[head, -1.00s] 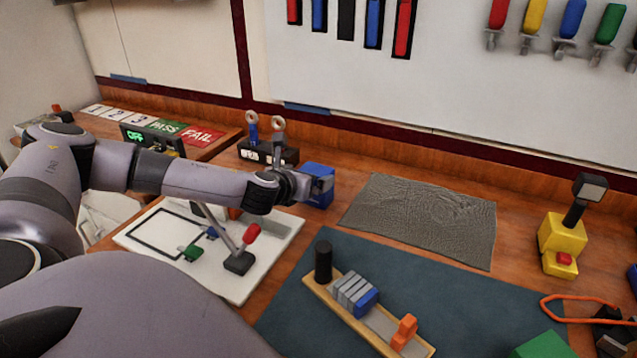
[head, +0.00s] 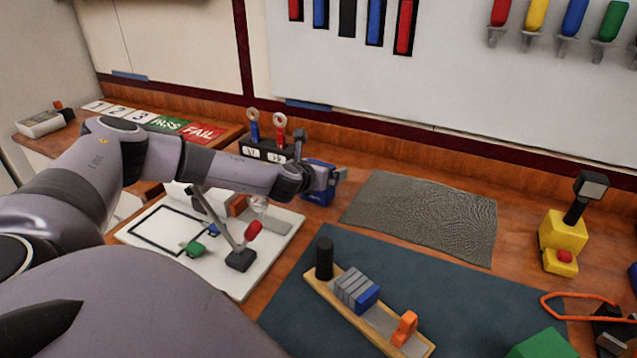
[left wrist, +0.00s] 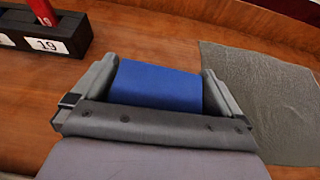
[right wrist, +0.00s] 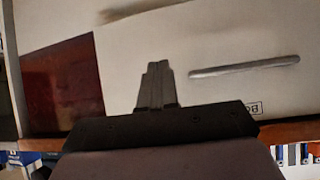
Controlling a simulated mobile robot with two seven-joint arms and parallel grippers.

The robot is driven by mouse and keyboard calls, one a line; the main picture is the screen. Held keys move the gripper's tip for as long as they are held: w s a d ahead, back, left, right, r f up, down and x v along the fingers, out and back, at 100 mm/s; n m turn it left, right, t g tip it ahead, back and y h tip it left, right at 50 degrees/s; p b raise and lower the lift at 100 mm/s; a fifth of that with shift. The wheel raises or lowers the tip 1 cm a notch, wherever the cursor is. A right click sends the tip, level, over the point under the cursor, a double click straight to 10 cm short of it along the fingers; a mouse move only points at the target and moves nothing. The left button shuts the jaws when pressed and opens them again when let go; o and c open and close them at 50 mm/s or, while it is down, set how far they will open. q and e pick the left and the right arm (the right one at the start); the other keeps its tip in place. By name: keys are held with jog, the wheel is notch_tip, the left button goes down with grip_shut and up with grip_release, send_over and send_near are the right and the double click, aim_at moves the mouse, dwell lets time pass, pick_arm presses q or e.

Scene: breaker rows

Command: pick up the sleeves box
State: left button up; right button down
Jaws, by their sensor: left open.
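A blue box (head: 318,196), which I take to be the sleeves box, stands on the wooden bench; no label on it can be read. My left gripper (head: 327,176) is over it. In the left wrist view the blue box (left wrist: 156,86) sits between the spread fingers of my left gripper (left wrist: 158,72), one at each side. The gripper is open, and whether the fingers touch the box cannot be told. The gripper hides part of the box. My right gripper (right wrist: 156,85) has its fingers together, with nothing seen between them.
A black rack (head: 262,151) with crimp tools stands left of the box. A grey mesh mat (head: 420,218) lies to the right. A white board (head: 150,262) with a lever is in front. A blue mat (head: 290,318) carries a wooden rail (head: 340,307) with breakers.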

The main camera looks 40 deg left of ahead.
pick_arm(q)
jog(key=c, duration=1.1)
jog(key=shift+r, duration=0.1)
